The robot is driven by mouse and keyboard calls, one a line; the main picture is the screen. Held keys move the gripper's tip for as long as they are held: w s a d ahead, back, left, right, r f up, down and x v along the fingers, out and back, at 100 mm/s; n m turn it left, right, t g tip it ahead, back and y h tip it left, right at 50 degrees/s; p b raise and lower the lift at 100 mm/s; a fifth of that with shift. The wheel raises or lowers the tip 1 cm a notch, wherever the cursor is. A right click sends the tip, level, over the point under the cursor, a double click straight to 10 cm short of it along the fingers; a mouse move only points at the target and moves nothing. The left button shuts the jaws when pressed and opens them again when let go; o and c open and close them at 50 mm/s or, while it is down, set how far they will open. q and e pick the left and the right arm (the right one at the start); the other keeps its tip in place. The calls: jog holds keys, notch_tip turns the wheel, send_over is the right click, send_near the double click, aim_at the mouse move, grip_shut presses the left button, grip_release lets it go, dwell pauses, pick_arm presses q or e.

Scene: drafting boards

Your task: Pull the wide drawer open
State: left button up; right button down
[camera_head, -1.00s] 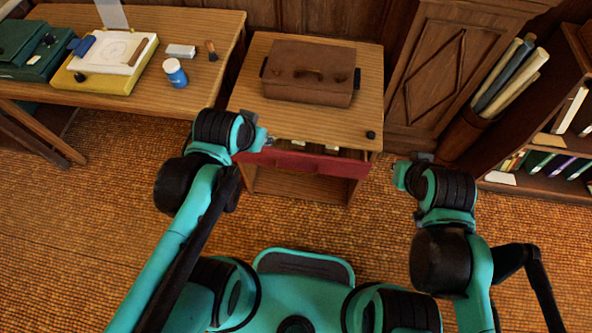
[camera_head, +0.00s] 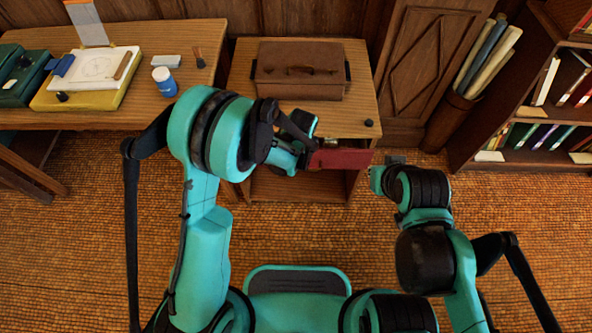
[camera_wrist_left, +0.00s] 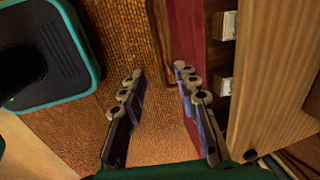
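The wide drawer, with a dark red front (camera_head: 342,158), sits partly open under the wooden top of a small cabinet (camera_head: 355,105). My left arm hides its left part in the head view. In the left wrist view its red front (camera_wrist_left: 190,30) runs down the picture, with a dark bar-like handle (camera_wrist_left: 159,40) beside it. My left gripper (camera_wrist_left: 158,75) is open and empty, fingers apart. Its right finger overlaps the drawer front and the handle's near end lies just beyond the fingertips; contact is unclear. My right gripper (camera_head: 376,180) hangs right of the drawer; its fingers cannot be made out.
A brown case (camera_head: 300,72) and a small black knob-like object (camera_head: 369,123) are on the cabinet top. A desk (camera_head: 205,50) with a blue jar (camera_head: 164,82) stands left. Rolled papers (camera_head: 487,60) and a bookshelf (camera_head: 500,168) stand right. The floor in front is open.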

pick_arm(q)
jog(key=f+b, duration=0.1)
jog(key=f, duration=0.1)
jog(key=w+f+b, duration=0.1)
jog(key=f, duration=0.2)
jog(key=f+b, duration=0.1)
jog(key=f, duration=0.2)
jog(key=shift+w, duration=0.25)
jog(key=shift+r, duration=0.1)
jog(key=shift+c, duration=0.4)
grip_shut()
